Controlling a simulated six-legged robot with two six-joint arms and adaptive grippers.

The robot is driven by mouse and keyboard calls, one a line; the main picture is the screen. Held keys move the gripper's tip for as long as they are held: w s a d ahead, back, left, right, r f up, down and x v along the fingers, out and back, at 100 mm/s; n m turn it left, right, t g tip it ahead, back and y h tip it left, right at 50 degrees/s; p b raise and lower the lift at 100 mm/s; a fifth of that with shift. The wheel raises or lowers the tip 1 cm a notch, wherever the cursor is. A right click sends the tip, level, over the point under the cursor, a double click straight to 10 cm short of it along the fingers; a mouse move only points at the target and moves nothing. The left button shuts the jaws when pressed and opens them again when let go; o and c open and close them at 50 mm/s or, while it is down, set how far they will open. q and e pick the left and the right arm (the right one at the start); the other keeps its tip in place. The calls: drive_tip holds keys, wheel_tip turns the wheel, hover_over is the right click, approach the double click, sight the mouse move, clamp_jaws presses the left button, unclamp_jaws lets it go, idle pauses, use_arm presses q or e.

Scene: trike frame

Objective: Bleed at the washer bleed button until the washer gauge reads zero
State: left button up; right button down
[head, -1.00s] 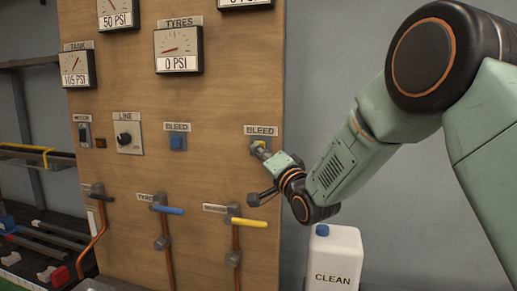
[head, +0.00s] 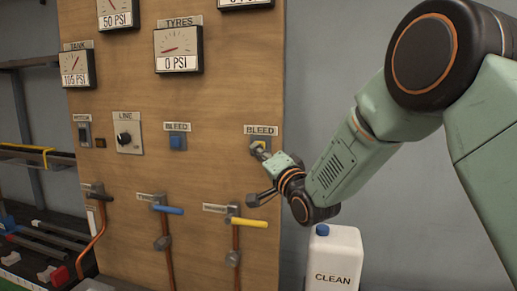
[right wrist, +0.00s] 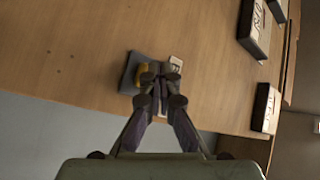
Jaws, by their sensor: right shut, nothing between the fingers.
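The washer bleed button is the yellow button (right wrist: 140,75) on a grey plate under the right-hand BLEED label (head: 261,130). My right gripper (right wrist: 162,72) is shut and empty, its tips in front of the plate and beside or over the button. In the head view the right gripper (head: 262,152) covers most of the button. I cannot tell whether the tips press it. A gauge (head: 245,4) at the top right of the board is mostly cut off by the frame edge; its reading is not legible. My left gripper is not in view.
The wooden board (head: 215,100) also bears a TYRES gauge (head: 178,48) reading 0 PSI, a blue bleed button (head: 178,142), and a yellow-handled valve (head: 248,222) below my right gripper. A white CLEAN jug (head: 335,255) stands at the lower right.

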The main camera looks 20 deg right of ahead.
drive_tip(key=shift+s+a, duration=0.4)
drive_tip(key=shift+s, duration=0.15)
drive_tip(key=s+a, duration=0.1)
drive_tip(key=s, duration=0.1)
drive_tip(key=s+a, duration=0.1)
drive_tip(key=s, duration=0.1)
drive_tip(key=shift+a+b, duration=0.35)
drive_tip(key=shift+f, duration=0.1)
